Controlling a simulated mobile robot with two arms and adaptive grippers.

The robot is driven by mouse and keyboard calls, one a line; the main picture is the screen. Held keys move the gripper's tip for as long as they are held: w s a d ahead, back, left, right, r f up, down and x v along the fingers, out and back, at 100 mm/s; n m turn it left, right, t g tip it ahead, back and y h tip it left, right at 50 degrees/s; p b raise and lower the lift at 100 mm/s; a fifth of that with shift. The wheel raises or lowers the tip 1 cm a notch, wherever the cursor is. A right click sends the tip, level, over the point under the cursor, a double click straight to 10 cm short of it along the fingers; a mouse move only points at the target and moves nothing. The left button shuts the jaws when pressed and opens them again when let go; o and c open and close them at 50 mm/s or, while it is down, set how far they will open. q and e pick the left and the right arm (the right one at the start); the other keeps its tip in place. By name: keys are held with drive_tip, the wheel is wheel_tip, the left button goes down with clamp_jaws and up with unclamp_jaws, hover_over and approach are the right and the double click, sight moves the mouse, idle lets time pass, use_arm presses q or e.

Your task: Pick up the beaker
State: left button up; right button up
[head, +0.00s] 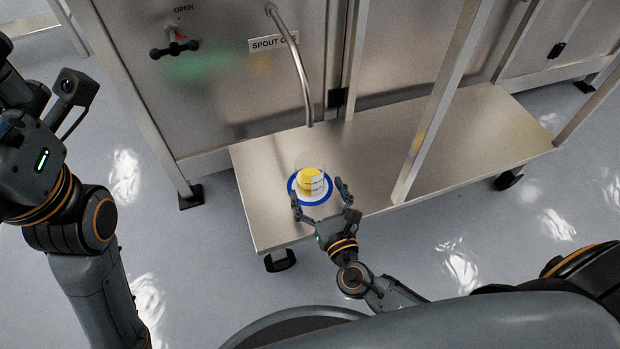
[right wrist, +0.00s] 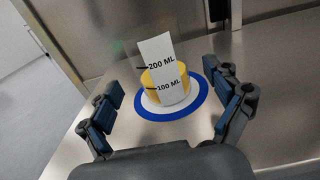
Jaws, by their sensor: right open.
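The beaker (head: 311,181) is clear, holds something yellow, and stands upright on the steel shelf. The right wrist view shows the beaker (right wrist: 165,80) with a white scale marked 200 ML and 100 ML. It stands on a white disc with a blue rim (head: 295,195). My right gripper (head: 317,191) is open at the beaker's near side, its fingers apart to the left and right. In the right wrist view both fingers show gaps to the beaker. My left gripper (head: 20,85) is at the upper left edge, partly cut off, and its fingers cannot be made out.
A curved metal spout (head: 300,70) hangs down behind the beaker. The steel shelf (head: 400,160) is bare to the right, where a slanting metal post (head: 440,105) stands at its front edge. A valve handle (head: 173,48) marked OPEN is on the vessel's panel.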

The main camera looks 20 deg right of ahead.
sight(306, 164)
drive_tip(key=w+b, duration=0.1)
drive_tip(key=w, duration=0.4)
drive_tip(key=shift+a+r, duration=0.1)
drive_tip(key=c, duration=1.2)
